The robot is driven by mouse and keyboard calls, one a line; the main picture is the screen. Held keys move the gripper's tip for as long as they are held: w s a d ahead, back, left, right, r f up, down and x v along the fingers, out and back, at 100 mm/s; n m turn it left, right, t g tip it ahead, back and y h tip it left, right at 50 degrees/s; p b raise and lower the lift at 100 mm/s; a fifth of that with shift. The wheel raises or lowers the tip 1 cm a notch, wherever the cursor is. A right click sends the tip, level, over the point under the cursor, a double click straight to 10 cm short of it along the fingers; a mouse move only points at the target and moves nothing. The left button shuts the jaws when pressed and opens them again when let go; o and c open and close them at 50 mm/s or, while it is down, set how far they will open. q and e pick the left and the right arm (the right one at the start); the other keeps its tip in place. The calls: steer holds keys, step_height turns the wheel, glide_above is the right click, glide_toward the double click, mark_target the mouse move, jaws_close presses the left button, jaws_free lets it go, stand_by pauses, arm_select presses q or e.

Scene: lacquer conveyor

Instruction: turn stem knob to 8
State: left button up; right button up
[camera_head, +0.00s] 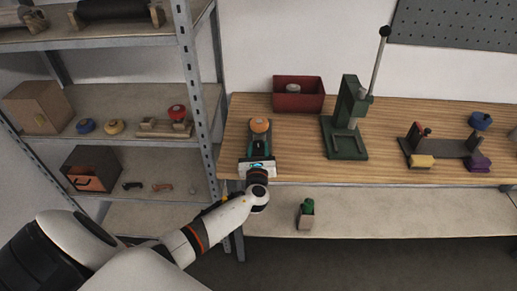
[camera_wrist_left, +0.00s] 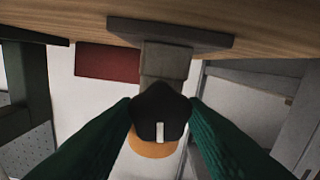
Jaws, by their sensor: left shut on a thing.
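The stem knob stands at the left end of the wooden bench in the head view, with an orange top (camera_head: 260,125) showing above my gripper. In the left wrist view, which looks upside down, it is a dark knob (camera_wrist_left: 160,105) with a white mark and an orange cap, on a grey stem rising from a flat base plate (camera_wrist_left: 170,33). My left gripper (camera_head: 259,147) reaches over the bench's front edge. Its two green fingers (camera_wrist_left: 160,122) press on the dark knob from both sides. No dial numbers are readable. My right gripper is not in view.
A red bin (camera_head: 299,103) stands behind to the right, and a green lever press (camera_head: 346,145) is further right. A grey shelf unit (camera_head: 196,95) rises close on the left. Yellow (camera_head: 421,161) and purple (camera_head: 477,162) pieces lie at the bench's right.

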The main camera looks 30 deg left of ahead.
arm_select(q)
steer(key=shift+f, duration=0.15)
steer(key=o, duration=1)
steer(key=shift+b+v, duration=1)
steer(key=shift+v, duration=5.05)
steer(key=shift+a, duration=0.1)
